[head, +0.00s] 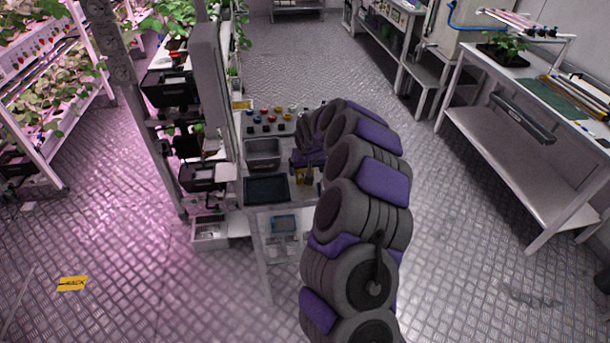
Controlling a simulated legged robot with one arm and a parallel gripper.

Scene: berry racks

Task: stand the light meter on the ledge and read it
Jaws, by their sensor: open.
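My arm reaches away from the lower right, and my gripper (299,166) is small and partly hidden by my arm links. It is over the right side of a narrow bench (254,218). A small yellow object (299,176) shows just under the gripper; I cannot tell whether it is the light meter or whether the jaws touch it. I see no held object clearly. I cannot pick out which surface is the ledge.
The bench bears a grey bin (263,146), a dark tray (267,189) and several small coloured-top items (270,121). A post (208,95) rises at its left. Plant racks (45,75) stand left, a worktable (520,135) right.

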